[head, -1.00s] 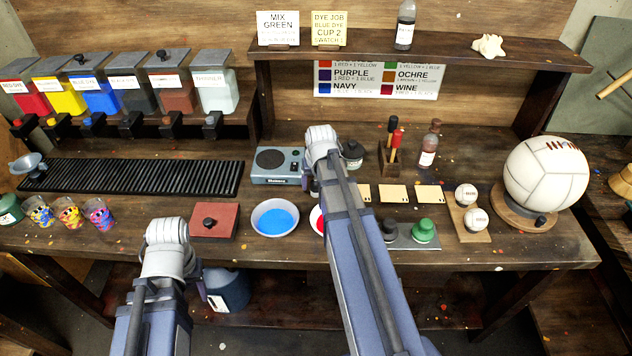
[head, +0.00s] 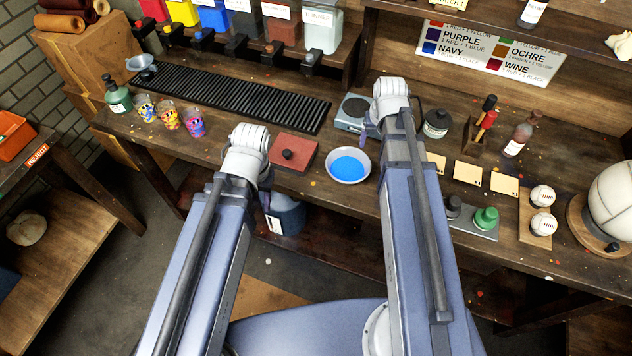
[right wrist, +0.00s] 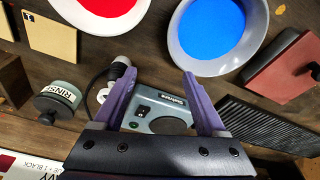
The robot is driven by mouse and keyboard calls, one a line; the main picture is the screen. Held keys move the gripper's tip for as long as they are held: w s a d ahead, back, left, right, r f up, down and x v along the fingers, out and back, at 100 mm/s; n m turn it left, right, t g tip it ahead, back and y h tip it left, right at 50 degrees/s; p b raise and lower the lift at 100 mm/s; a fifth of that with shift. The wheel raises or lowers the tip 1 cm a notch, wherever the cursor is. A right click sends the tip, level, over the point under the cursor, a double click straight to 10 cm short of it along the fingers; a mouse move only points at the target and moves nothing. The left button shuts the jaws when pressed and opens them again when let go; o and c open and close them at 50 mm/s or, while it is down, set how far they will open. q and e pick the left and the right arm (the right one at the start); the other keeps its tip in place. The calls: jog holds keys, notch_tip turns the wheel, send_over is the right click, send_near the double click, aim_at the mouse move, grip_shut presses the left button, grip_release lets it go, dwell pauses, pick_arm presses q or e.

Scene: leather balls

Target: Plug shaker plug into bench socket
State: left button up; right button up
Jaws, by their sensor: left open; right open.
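The grey-blue shaker (head: 352,112) sits on the bench; in the right wrist view its switch panel (right wrist: 143,112) shows between my right fingers. A black cord (right wrist: 92,82) curves beside it to a grey, knob-like end (right wrist: 121,65), which looks like the plug. A small white ring-shaped piece (right wrist: 103,95) lies beside the cord; I cannot tell if it is the socket. My right gripper (right wrist: 158,77) is open and empty above the shaker, its left fingertip close to the grey end. My left gripper (head: 265,195) is open near the bench's front edge, its fingers partly hidden.
A blue-filled bowl (head: 348,172) and a red-filled bowl (right wrist: 103,5) stand near my right gripper. A dark rinse jar (head: 436,124) is to the right of the shaker. A red pad (head: 293,152) and black ribbed mat (head: 220,92) lie to the left.

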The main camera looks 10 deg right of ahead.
jog(key=s+a+n, duration=0.1)
jog(key=a, duration=0.2)
jog(key=s+a, duration=0.2)
jog(key=a, duration=0.2)
jog(key=s+a+n+g, duration=0.1)
jog(key=a, duration=0.3)
jog(key=shift+s+a+f+n, duration=0.15)
jog(key=shift+s+a+n, duration=0.05)
jog(key=shift+s+n, duration=0.15)
jog(key=s+a+n+g, duration=0.1)
jog(key=s+a+n, duration=0.2)
jog(key=s+a, duration=0.6)
jog(key=shift+a+g+h, duration=0.3)
jog(key=shift+a, duration=0.7)
jog(key=shift+w+n, duration=0.1)
jog(key=shift+n, duration=0.15)
jog(key=shift+c, duration=1.3)
